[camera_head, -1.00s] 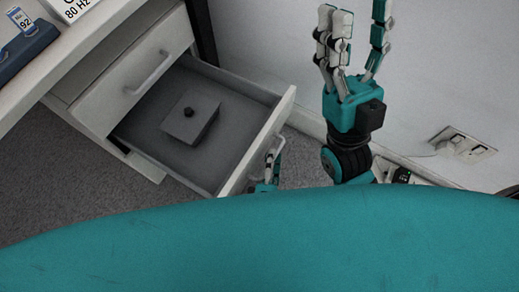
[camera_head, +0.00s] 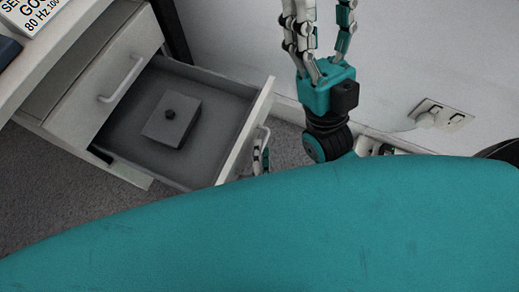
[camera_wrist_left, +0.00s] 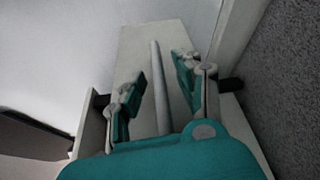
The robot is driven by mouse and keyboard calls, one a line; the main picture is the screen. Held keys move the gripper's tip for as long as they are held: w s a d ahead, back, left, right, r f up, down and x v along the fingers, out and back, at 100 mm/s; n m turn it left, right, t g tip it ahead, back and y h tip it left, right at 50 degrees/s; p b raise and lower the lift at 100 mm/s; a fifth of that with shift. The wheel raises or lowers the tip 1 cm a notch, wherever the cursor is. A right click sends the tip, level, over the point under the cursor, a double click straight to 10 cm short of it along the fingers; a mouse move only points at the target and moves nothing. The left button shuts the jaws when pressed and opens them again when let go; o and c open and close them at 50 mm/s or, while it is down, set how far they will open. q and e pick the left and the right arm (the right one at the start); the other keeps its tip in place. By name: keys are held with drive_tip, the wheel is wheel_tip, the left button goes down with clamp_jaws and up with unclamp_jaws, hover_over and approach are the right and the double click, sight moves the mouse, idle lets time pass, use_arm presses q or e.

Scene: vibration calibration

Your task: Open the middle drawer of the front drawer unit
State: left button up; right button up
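A white drawer unit (camera_head: 103,95) stands at left in the head view. Its upper drawer is shut, with a pale bar handle (camera_head: 121,83). The drawer below it (camera_head: 243,135) is pulled far out; its bar handle (camera_head: 264,138) is on the front. Any drawer under it is hidden. My left gripper (camera_head: 260,160) is at that handle, mostly hidden by my teal body. In the left wrist view its fingers (camera_wrist_left: 158,88) stand apart on either side of the handle bar (camera_wrist_left: 160,85), with gaps. My right gripper (camera_head: 323,25) points up, fingers apart, tips cut off, empty.
A grey box (camera_head: 172,121) with a black knob lies in the open drawer. A desk top (camera_head: 50,52) with a sign (camera_head: 32,12) is above the unit. A white wall with a socket (camera_head: 440,115) is behind my right gripper. Carpet (camera_head: 40,170) lies in front.

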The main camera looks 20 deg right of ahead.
use_arm(q)
drive_tip(key=v, duration=0.7)
drive_tip(key=shift+s, duration=0.2)
idle(0.4)
